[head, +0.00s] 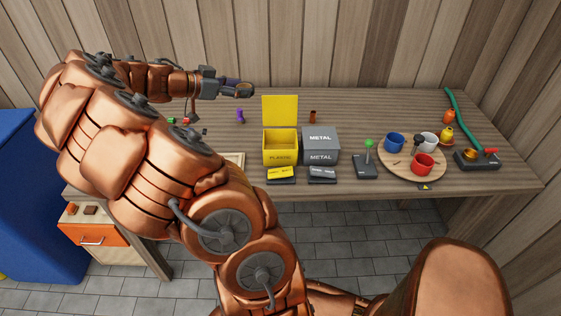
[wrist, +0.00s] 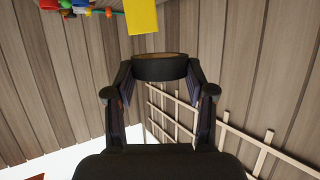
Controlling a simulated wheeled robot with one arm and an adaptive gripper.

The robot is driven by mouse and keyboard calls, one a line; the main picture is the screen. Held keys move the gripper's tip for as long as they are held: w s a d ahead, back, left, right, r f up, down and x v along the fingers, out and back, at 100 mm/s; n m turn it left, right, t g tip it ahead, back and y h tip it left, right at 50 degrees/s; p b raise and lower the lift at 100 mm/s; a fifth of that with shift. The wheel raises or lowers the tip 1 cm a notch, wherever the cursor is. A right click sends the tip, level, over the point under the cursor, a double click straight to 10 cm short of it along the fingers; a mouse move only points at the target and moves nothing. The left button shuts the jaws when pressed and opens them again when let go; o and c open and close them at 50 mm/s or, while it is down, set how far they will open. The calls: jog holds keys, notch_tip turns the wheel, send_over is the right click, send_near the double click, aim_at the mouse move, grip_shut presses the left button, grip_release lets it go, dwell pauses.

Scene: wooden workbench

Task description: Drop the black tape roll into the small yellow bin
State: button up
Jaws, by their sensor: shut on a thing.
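My gripper (head: 236,87) is shut on the black tape roll (head: 245,91) and holds it above the back of the workbench, to the left of the yellow bin. In the wrist view, the roll (wrist: 160,70) sits between the two fingertips of my gripper (wrist: 159,74), its brown inner rim showing. The small yellow bin (head: 279,158), marked "PLASTIC", stands on the bench with its yellow lid (head: 280,110) raised upright. The bin's inside looks open from above. A yellow panel (wrist: 141,15), likely that lid, shows at the top of the wrist view.
A grey bin (head: 320,146) marked "METAL" stands shut against the yellow bin's right side. A small purple object (head: 240,116) and a brown one (head: 312,116) stand nearby. A round wooden tray (head: 399,173) with cups is at right. A plank wall (head: 330,45) closes the back.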

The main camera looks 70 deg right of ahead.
jog(key=s+d+f+m+g+y+b, duration=0.1)
jog(key=s+m+g+y+b, duration=0.15)
jog(key=s, duration=0.35)
jog(key=s+d+f+m+g+y+b, duration=0.1)
jog(key=s+d+f+m+g+y, duration=0.15)
jog(key=s, duration=0.25)
jog(key=shift+t+h, duration=0.4)
jog(key=shift+s+a+f+p, duration=0.1)
jog(key=shift+a+f+p, duration=0.3)
jog(key=shift+f, duration=0.9)
jog(key=shift+s+a+f+p, duration=0.1)
jog(key=shift+f+p, duration=0.6)
jog(key=shift+f, duration=0.55)
jog(key=o, duration=1.2)
jog(key=shift+o, duration=0.2)
notch_tip(320, 180, up, 10)
